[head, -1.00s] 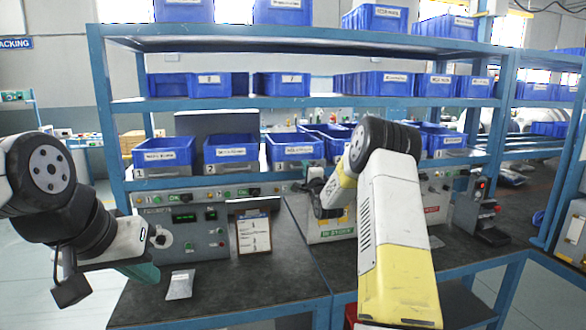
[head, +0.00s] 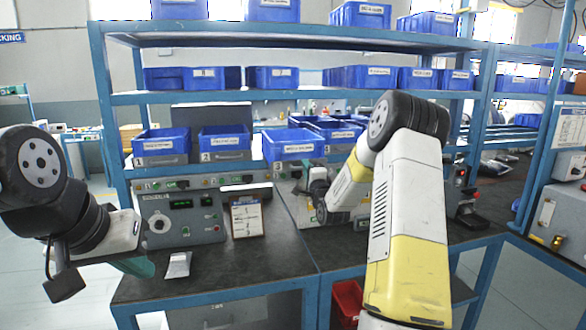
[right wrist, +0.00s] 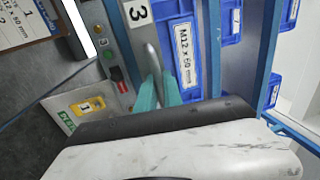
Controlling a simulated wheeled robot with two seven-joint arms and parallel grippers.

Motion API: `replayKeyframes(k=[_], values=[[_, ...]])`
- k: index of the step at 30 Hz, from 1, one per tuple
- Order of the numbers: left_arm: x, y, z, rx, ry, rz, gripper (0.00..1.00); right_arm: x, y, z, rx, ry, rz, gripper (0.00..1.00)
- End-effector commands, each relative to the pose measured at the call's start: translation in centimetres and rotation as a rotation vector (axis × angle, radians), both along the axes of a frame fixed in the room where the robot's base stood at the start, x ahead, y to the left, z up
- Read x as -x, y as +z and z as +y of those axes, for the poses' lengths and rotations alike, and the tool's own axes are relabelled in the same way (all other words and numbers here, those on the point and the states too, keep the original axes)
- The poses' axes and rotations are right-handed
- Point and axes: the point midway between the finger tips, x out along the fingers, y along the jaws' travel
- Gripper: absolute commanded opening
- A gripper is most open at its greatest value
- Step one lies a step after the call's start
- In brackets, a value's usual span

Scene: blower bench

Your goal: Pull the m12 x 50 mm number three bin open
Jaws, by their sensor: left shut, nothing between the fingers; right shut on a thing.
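The number three bin (head: 290,146) is blue with a white label and sits on the lower shelf, further forward than bins one and two. In the right wrist view, its label (right wrist: 184,57) reads M12 with a length in mm, beside a plate marked 3 (right wrist: 138,13). My right gripper (right wrist: 158,90) has its teal fingers shut on the grey metal handle strip of that bin. In the head view its fingertips are hidden near my dark wrist. My left gripper (head: 140,267) is shut and empty above the bench's left side.
Bin one (head: 160,143) and bin two (head: 224,139) stand to the left on the same shelf. Below are a control panel (head: 180,213), a clipboard (head: 246,216) and a small packet (head: 178,265) on the dark bench. A red bin (head: 346,300) is under the bench.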

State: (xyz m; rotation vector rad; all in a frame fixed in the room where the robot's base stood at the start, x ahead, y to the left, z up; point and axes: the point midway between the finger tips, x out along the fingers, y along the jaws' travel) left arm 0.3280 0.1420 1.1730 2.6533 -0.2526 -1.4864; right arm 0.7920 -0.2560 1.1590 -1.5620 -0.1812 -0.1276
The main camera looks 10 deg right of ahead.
Motion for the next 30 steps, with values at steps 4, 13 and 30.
replayKeyframes(k=[4, 13, 30], values=[[0.0, 0.0, 0.0, 0.0, 0.0, 0.0, 0.0, 0.0, -0.1, 0.0, -0.001, 0.001, 0.003, 0.0], [0.0, 0.0, 0.0, 0.0, 0.0, 0.0, 0.0, 0.0, -0.1, 0.0, 0.0, 0.0, 0.001, 0.2], [0.0, 0.0, 0.0, 0.0, 0.0, 0.0, 0.0, 6.8, -1.4, -0.3, 0.0, -0.001, 0.002, 0.2]])
